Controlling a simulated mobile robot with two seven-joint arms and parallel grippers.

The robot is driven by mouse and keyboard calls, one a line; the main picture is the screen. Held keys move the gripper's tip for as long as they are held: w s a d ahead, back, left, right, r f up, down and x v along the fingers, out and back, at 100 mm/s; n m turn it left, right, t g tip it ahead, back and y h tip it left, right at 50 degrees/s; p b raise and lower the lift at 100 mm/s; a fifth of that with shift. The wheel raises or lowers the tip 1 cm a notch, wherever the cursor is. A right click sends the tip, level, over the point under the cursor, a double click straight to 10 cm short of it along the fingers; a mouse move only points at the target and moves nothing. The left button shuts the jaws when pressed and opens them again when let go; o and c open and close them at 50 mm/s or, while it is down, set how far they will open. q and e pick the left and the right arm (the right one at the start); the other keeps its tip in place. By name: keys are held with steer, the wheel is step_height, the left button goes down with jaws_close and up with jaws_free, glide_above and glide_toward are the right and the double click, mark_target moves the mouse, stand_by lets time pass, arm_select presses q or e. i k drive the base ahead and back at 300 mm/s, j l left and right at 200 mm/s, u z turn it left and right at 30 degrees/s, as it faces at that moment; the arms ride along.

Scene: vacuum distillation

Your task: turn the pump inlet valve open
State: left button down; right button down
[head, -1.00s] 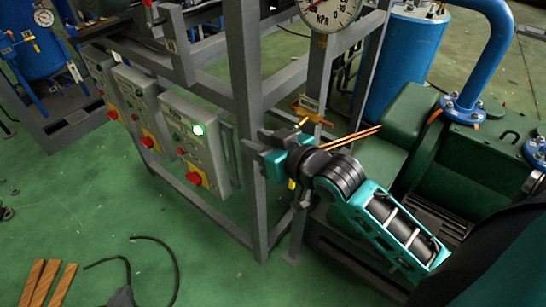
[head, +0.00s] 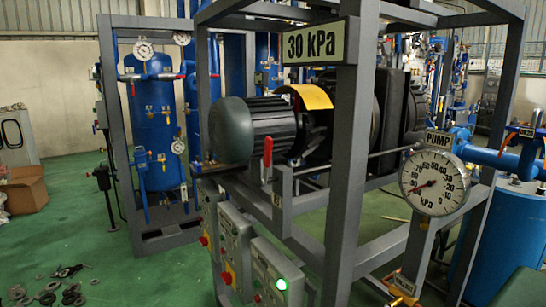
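No part in the head view is legibly marked as the pump inlet valve. A small red handle (head: 508,143) stands at the blue pipe (head: 485,157) on the right, behind a gauge marked PUMP (head: 434,182). A red upright lever (head: 267,152) stands in front of the motor in the middle. A small yellow-handled valve (head: 405,283) with a tag sits at the bottom, below the gauge. Neither of my grippers is in the head view.
A grey steel frame (head: 350,160) with a 30 kPa sign (head: 316,46) stands in front of a dark motor (head: 250,130). Control boxes (head: 272,275) with red knobs and a lit green lamp hang low. Green floor (head: 80,235) is mostly clear at left, with small loose parts.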

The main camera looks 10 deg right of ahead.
mark_target(267, 155)
steer(key=j+z, duration=0.1)
steer(key=z, duration=0.3)
steer(key=i+j+z, duration=0.1)
steer(key=z, duration=0.35)
steer(key=i+j+z, duration=0.1)
steer(key=j+z, duration=0.2)
steer(key=j, duration=0.15)
steer(key=j+z, duration=0.3)
steer(key=j, duration=0.15)
steer(key=j+z, duration=0.35)
steer(key=j, duration=1.55)
